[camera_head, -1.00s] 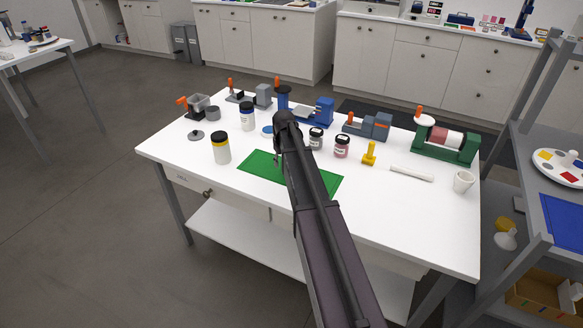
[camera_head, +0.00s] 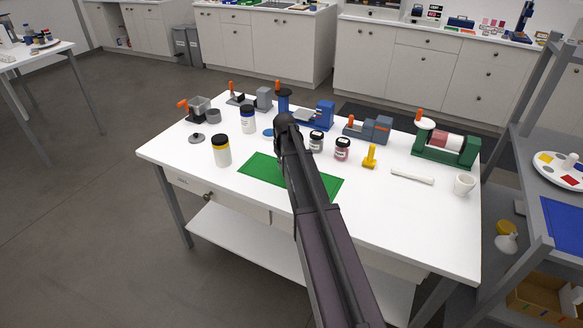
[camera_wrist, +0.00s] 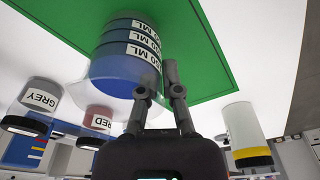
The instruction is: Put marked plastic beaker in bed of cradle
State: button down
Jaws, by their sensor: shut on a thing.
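The marked plastic beaker (camera_wrist: 122,62) is clear with blue contents and dark bands lettered in ML. In the wrist view, which looks upside down, it is over the green mat (camera_wrist: 213,60). My gripper (camera_wrist: 157,84) is shut on the beaker near its rim side. I cannot tell whether the base touches the mat. In the head view my arm hides the beaker and fingers. Which is the cradle is unclear.
Grey (camera_head: 316,141) and red (camera_head: 342,148) jars stand beyond the mat, beside a yellow piece (camera_head: 370,156). A white rod (camera_head: 412,176) and cup (camera_head: 463,185) are at right. The front right is clear.

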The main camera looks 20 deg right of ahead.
jog(key=shift+r, duration=0.15)
notch_tip(320, 180, up, 3)
jog(key=p, duration=0.3)
jog(key=shift+r+p, duration=0.15)
jog(key=shift+p, duration=0.15)
jog(key=s+a+r+p, duration=0.1)
jog(key=s+a, duration=0.2)
jog(key=s, duration=1.2)
jog(key=shift+s+a+r, duration=0.2)
jog(key=shift+s+a, duration=0.05)
jog(key=shift+a, duration=0.15)
notch_tip(320, 180, up, 4)
jog(key=p, duration=0.4)
jog(key=shift+f, duration=0.15)
jog(key=shift+s, duration=0.15)
